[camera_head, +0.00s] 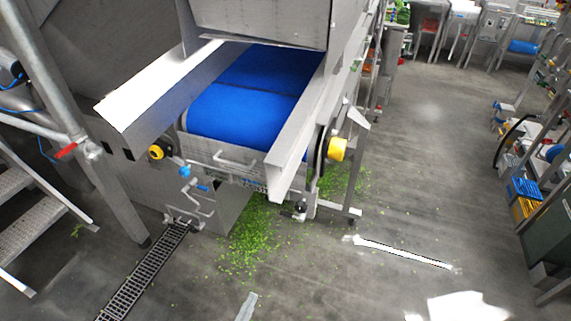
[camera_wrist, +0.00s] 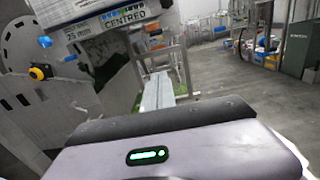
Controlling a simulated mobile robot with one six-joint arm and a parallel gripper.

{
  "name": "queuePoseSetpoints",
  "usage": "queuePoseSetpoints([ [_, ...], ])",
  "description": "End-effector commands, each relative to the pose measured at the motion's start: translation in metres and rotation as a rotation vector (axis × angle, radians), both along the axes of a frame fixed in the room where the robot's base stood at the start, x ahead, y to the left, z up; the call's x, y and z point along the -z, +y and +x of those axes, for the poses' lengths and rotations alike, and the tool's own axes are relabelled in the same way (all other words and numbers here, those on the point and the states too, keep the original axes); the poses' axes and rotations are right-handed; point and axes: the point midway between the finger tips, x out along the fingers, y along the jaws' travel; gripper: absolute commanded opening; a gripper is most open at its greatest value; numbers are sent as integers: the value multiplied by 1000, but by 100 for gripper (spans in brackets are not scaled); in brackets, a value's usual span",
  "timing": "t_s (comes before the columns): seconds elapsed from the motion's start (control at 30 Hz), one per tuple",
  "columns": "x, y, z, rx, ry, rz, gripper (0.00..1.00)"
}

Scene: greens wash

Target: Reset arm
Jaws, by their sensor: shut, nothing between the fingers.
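My gripper shows in the wrist view, with its two pale fingers (camera_wrist: 159,91) side by side beyond the dark housing. The fingers are together and nothing shows between them. The housing with a green light fills the bottom of that view. The conveyor with a blue belt (camera_head: 245,105) stands at the upper middle of the head view. In the wrist view, part of a metal machine with a yellow knob (camera_wrist: 40,72) is to the left of the fingers.
Green leaf scraps (camera_head: 250,240) lie on the floor below the conveyor. A floor drain grate (camera_head: 145,272) runs at the lower left, near metal steps (camera_head: 30,215). Blue and yellow crates (camera_head: 524,190) stand at the right. The floor right of the conveyor is mostly open.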

Motion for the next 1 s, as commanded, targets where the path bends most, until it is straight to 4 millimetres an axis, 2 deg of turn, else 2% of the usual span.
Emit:
queuePoseSetpoints([
  [0.03, -18, -2, 10, 65, -2, 44, 0],
  [0.27, -90, -34, 39, 372, 4, 230, 0],
  [0.4, -138, -64, 48, 586, 2, 382, 0],
  [0.57, -204, -114, 45, 897, -14, 639, 0],
  [0.67, -254, -155, 27, 1155, -48, 900, 0],
  [0.7, -275, -171, 15, 1267, -71, 1032, 0],
  [0.8, -319, -198, -22, 1518, -154, 1397, 0],
  [0.9, -356, -210, -56, 1705, -274, 1798, 0],
  [1.0, -386, -210, -81, 1802, -413, 2199, 0],
])
